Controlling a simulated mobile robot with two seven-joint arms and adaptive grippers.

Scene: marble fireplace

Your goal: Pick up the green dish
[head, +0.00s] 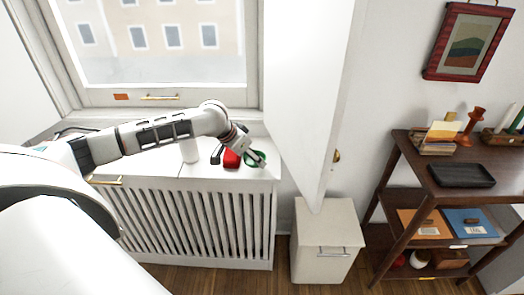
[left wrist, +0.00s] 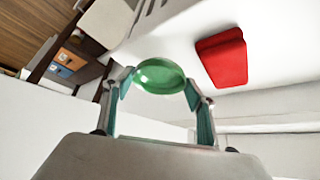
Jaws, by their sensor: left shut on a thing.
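The green dish (head: 262,154) is small and round, at the right end of the white window ledge in the head view. In the left wrist view the green dish (left wrist: 158,76) sits between the two fingertips. My left gripper (head: 256,158) reaches in from the left and is shut on the dish; it also shows in the left wrist view (left wrist: 158,86). Whether the dish still touches the ledge is not clear. My right gripper is not in view.
A red object (head: 232,158) stands close left of the dish; it also shows in the left wrist view (left wrist: 222,57). A white cylinder (head: 190,151) stands farther left. A white panel (head: 306,90) rises just right of the ledge.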

